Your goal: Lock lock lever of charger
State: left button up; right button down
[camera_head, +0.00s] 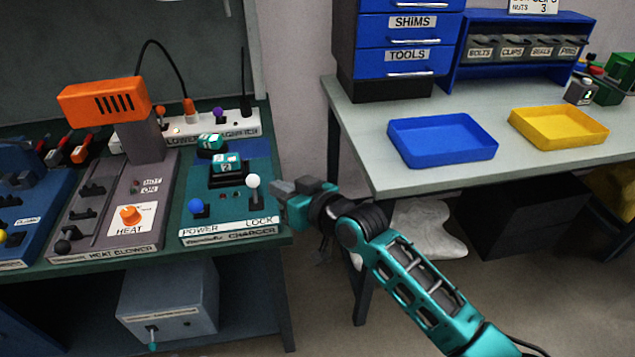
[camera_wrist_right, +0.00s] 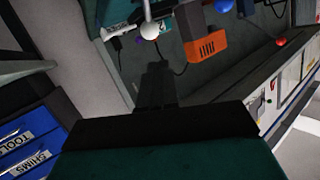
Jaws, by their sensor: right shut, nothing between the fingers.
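The charger (camera_head: 235,217) is a teal box on the left bench. Its lock lever (camera_head: 253,181) has a white ball knob and stands up at the box's right, above the LOCK label. The white knob also shows in the right wrist view (camera_wrist_right: 150,31), beyond the fingers. My right gripper (camera_head: 280,188) is shut and empty, just right of the knob; whether it touches the lever cannot be told. Its dark fingers show in the wrist view (camera_wrist_right: 156,78). A blue-knobbed power lever (camera_head: 196,206) stands at the charger's left. My left gripper is not in view.
Teal battery packs, one marked 2 (camera_head: 227,163), sit on the charger. The heat blower (camera_head: 103,215) with its orange head (camera_head: 104,100) stands to the left. A white power strip (camera_head: 230,125) lies behind. The right table (camera_head: 375,180) holds a blue tray (camera_head: 440,139) and a yellow tray (camera_head: 560,127).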

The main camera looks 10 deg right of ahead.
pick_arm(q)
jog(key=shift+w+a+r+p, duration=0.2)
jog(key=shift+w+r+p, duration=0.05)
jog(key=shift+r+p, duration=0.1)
pick_arm(e)
jog(key=s+d+r, duration=0.4)
jog(key=s, duration=0.1)
jog(key=shift+d+r, duration=0.25)
jog(key=shift+r, duration=0.1)
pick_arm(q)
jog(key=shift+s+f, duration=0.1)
pick_arm(e)
jog(key=s+d+f+m+h, duration=0.1)
jog(key=s+d+f+h, duration=0.2)
jog(key=s+f, duration=0.6)
jog(key=s+d+f+m+g+h, duration=0.1)
jog(key=s+d+f+h, duration=0.2)
jog(key=s+d+f, duration=0.3)
notch_tip(320, 180, down, 6)
jog(key=s, duration=0.3)
jog(key=shift+d+r+g, duration=0.15)
jog(key=shift+d+g, duration=0.15)
jog(key=shift+d, duration=0.05)
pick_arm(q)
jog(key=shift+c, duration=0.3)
